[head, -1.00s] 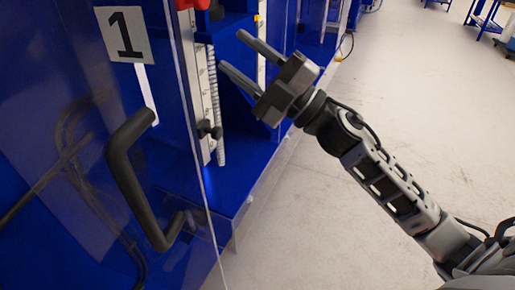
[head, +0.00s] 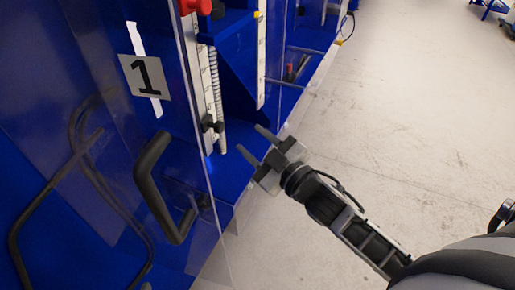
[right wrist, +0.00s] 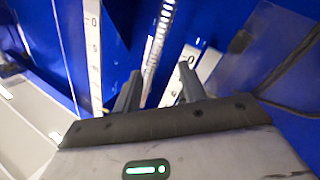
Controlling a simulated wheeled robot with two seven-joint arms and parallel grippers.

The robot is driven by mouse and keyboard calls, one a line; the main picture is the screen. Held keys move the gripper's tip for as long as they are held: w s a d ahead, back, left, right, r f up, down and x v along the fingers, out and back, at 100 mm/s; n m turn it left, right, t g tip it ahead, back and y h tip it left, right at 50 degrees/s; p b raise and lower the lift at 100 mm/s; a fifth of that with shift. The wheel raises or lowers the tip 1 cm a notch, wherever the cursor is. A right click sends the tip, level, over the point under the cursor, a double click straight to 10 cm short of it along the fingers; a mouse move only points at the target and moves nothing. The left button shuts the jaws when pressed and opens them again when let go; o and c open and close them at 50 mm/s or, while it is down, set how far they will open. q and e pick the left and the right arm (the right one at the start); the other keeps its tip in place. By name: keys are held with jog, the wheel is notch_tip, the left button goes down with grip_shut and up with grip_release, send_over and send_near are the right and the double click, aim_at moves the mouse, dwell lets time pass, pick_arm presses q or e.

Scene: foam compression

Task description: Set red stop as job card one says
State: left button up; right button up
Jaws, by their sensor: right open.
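A red part (head: 195,7), perhaps the red stop, shows at the top edge of the head view, above a white scale strip (head: 207,95). A dark clamp knob (head: 211,123) sits low on that strip, beside a ribbed or threaded rod (head: 215,75). My right gripper (head: 250,139) is open and empty, right of the knob and apart from it. In the right wrist view the open fingers (right wrist: 158,72) point towards the scale strips. No job card can be read. My left gripper is out of view.
A clear door panel with a label "1" (head: 145,77) and a black handle (head: 160,190) stands at left. A second white scale (head: 261,60) is further right. Another blue station with a small red part (head: 290,72) lies beyond.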

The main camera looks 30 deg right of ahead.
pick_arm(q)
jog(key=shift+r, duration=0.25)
pick_arm(e)
jog(key=shift+s+a+f+m+g+h, duration=0.1)
jog(key=shift+s+f+m+g+h, duration=0.15)
jog(key=shift+f, duration=0.3)
jog(key=shift+s+f+m+g+h, duration=0.15)
jog(key=shift+s+f, duration=0.15)
jog(key=shift+f, duration=0.25)
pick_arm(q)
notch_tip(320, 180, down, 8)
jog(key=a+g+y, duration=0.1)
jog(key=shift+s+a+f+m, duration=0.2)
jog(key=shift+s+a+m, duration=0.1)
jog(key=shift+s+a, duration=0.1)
pick_arm(e)
jog(key=s+a+f+m+g, duration=0.2)
jog(key=s+f+g, duration=0.1)
jog(key=s+f, duration=0.4)
jog(key=s+a+f+m+g, duration=0.3)
jog(key=s+f, duration=0.4)
jog(key=f, duration=0.2)
jog(key=shift+s+a+f+g+h, duration=0.15)
jog(key=shift+s+a+g+h, duration=0.15)
jog(key=shift+a+g, duration=0.1)
jog(key=shift+w+d, duration=0.1)
